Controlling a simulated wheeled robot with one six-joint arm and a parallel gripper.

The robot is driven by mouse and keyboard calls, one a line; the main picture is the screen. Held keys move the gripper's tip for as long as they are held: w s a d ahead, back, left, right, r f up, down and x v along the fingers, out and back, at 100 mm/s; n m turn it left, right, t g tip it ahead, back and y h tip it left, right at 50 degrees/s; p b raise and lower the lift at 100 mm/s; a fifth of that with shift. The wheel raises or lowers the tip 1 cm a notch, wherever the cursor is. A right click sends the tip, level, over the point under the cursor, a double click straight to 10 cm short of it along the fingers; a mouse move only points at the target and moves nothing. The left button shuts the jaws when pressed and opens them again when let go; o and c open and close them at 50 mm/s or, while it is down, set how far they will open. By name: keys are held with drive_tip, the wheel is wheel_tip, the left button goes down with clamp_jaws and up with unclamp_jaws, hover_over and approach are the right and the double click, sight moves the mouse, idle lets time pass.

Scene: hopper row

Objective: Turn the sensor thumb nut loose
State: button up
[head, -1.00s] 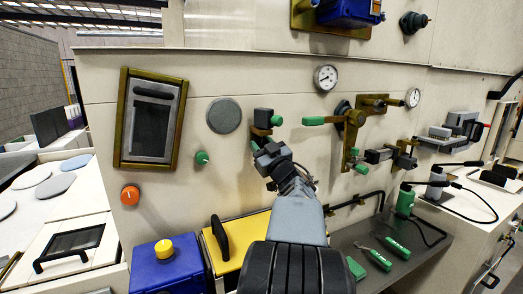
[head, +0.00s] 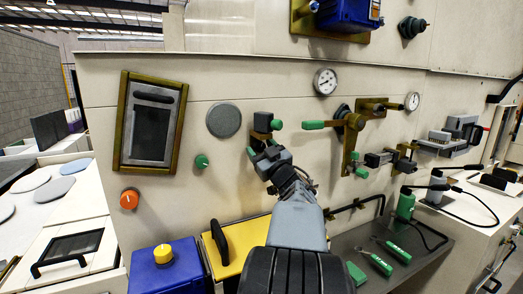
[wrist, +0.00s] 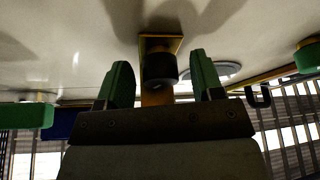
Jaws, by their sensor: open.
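The sensor is a dark box (head: 263,122) on a small brass bracket on the cream wall, with a green knob (head: 277,124) at its right side. My gripper (head: 261,152) is just below it in the head view. In the wrist view my gripper (wrist: 163,82) is open, with a green-padded finger on each side. A dark round piece (wrist: 160,68) on a brass plate (wrist: 161,43) shows between and beyond the fingers, apart from both. I cannot tell for sure if this is the thumb nut. My gripper hides the sensor's underside in the head view.
A round grey disc (head: 224,118) and a green knob (head: 202,161) are on the wall to the left. A green-handled brass valve (head: 346,124) is close on the right. A yellow box (head: 238,257) and a blue box (head: 165,272) stand below.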

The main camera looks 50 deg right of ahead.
drive_tip(key=b+v, duration=0.2)
drive_tip(key=v, duration=1.2)
drive_tip(key=shift+b, duration=0.4)
drive_tip(key=shift+w, duration=0.1)
